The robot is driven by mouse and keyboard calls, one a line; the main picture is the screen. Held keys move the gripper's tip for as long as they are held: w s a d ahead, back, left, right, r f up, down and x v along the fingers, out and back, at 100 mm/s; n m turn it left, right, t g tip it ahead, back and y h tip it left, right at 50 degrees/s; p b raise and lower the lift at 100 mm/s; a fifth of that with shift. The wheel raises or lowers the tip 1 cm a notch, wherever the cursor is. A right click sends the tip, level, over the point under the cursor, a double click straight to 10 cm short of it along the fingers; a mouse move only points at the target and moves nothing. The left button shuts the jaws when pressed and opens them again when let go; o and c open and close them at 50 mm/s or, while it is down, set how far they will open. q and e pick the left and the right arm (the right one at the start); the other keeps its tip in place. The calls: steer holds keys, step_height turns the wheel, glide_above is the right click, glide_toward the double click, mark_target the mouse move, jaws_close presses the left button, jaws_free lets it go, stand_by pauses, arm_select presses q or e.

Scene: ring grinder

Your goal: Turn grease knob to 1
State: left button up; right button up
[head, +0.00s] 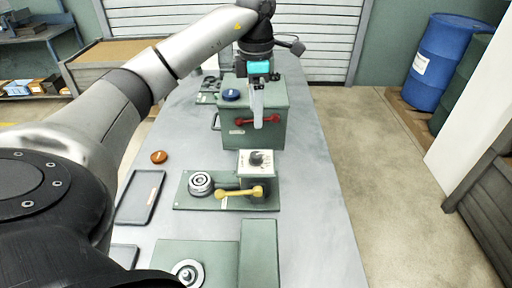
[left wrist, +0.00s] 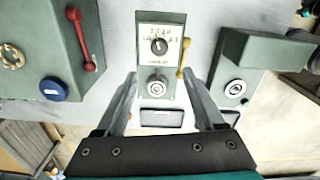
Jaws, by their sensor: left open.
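The grease knob (head: 256,158) is a small dark knob on a pale dial face on top of a green box. The left wrist view shows this knob (left wrist: 159,46) beyond my fingers, on a plate with printed numbers around it. The numbers are too small to read surely, so I cannot tell the knob's setting. My left gripper (head: 258,112) hangs above and behind the dial in the head view. Its two fingers (left wrist: 160,76) are spread apart with nothing between them, and they are apart from the knob. My right gripper is not in view.
A yellow handle (head: 240,192) and a round metal fitting (head: 200,183) sit beside the dial box. Behind stands a green box (head: 236,130) with a red handle (head: 250,121) and blue cap (head: 231,95). The bench top (head: 325,220) is clear on the right.

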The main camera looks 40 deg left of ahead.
mark_target(256, 154)
arm_select(q)
step_height(256, 154, down, 13)
steer(key=shift+r, duration=0.1)
steer(key=shift+c, duration=0.2)
jaws_close()
stand_by(0.6)
